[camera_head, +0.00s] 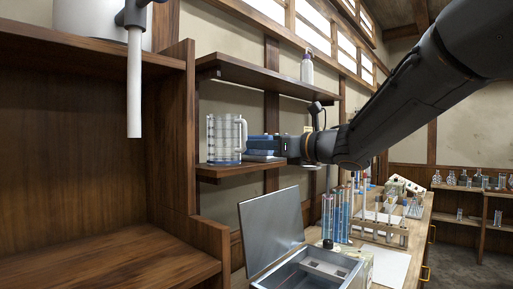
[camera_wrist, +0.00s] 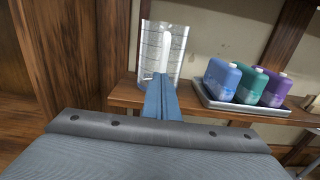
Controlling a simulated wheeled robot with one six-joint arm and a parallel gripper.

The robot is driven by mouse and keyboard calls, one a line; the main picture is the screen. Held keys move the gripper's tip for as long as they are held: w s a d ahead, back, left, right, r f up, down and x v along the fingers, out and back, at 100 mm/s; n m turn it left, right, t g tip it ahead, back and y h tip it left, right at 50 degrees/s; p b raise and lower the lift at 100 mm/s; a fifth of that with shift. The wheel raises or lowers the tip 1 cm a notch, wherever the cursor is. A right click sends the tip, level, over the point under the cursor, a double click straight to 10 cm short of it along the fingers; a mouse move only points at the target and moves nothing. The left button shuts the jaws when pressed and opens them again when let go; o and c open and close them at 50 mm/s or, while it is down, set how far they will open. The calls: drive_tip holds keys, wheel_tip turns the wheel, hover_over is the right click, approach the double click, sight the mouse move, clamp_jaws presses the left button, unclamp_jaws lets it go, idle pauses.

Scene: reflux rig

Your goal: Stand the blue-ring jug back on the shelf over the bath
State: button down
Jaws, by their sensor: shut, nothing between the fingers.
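The clear jug (camera_head: 224,140) with graduation lines stands upright on the lower wall shelf (camera_head: 240,169), near its left end; a bluish band shows near its base. The shelf is above the open metal bath (camera_head: 312,270). The jug's handle faces my gripper (camera_head: 250,144), which is level with it on the right. In the wrist view the jug (camera_wrist: 163,48) is just beyond the fingertips of my gripper (camera_wrist: 160,82), which are shut and empty. The fingers overlap the jug's lower part in that view; I cannot tell whether they touch the handle.
A tray (camera_wrist: 240,108) with blue (camera_wrist: 221,77), green (camera_wrist: 249,84) and purple (camera_wrist: 274,88) bottles sits on the shelf right of the jug. An upper shelf (camera_head: 260,76) holds a white bottle (camera_head: 307,67). The bath's raised lid (camera_head: 270,229) and tall blue tubes (camera_head: 328,216) stand below.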

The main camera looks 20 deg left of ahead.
drive_tip(key=b+v, duration=0.4)
drive_tip(key=v, duration=0.9)
drive_tip(key=w+d+f+m+t+h, duration=0.75)
drive_tip(key=w+d+f+m, duration=0.35)
drive_tip(key=m, duration=0.7)
drive_tip(key=s+d+f+m+g+h, duration=0.25)
drive_tip(key=d+f+m+h, duration=0.45)
drive_tip(key=d+f+m, duration=0.6)
drive_tip(key=s+d+f+m+g+h, duration=0.1)
drive_tip(key=s+d+f+m+g, duration=0.2)
drive_tip(key=s+f+m, duration=0.35)
drive_tip(key=s+d+f+m+g+h, duration=0.2)
drive_tip(key=s+f+m+g, duration=0.15)
drive_tip(key=s+f, duration=0.6)
drive_tip(key=s+f+m+g, duration=0.5)
drive_tip(key=s+f+m, duration=0.3)
drive_tip(key=s, duration=0.5)
drive_tip(key=shift+s+f+m+y, duration=0.2)
drive_tip(key=shift+s+m+y, duration=0.1)
drive_tip(key=shift+m+y, duration=0.15)
